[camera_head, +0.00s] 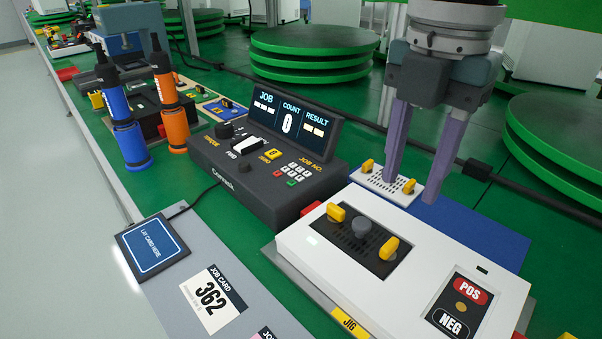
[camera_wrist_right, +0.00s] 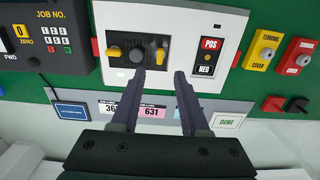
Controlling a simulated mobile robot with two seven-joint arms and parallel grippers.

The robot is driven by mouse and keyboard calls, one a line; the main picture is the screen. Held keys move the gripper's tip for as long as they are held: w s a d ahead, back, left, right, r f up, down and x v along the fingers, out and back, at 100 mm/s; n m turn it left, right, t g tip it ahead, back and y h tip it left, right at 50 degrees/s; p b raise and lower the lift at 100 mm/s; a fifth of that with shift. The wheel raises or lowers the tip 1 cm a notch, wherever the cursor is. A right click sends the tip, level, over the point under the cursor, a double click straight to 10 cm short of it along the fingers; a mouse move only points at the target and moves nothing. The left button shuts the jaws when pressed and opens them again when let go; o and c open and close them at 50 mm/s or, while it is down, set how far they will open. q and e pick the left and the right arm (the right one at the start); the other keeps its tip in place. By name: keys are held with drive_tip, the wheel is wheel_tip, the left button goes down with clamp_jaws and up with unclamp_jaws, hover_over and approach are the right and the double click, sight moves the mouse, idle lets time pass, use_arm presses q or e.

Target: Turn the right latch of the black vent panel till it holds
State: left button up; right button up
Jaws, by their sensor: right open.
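The black vent panel (camera_head: 348,239) is set in the top of the white jig box (camera_head: 312,262), with a grey knob (camera_head: 361,228) at its middle. Its right latch (camera_head: 389,248) is yellow and appears turned at an angle to the yellow left latch (camera_head: 336,212). In the right wrist view the right latch (camera_wrist_right: 160,56) stands upright in the picture and the left latch (camera_wrist_right: 114,52) lies across. My right gripper (camera_head: 413,190) points down, open and empty, apart from the panel. In the right wrist view its fingertips (camera_wrist_right: 159,75) show just below the right latch. My left gripper is out of view.
A dark console (camera_head: 240,178) stands left of the jig. The POS/NEG plate (camera_head: 459,305) is on the jig's right part. Orange (camera_head: 171,110) and blue (camera_head: 122,120) tools stand farther left.

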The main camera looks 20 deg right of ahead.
sight(394, 240)
wheel_tip(394, 240, down, 10)
drive_tip(key=shift+r+b, duration=0.15)
drive_tip(key=shift+b, duration=1)
drive_tip(key=c, duration=0.7)
clamp_jaws()
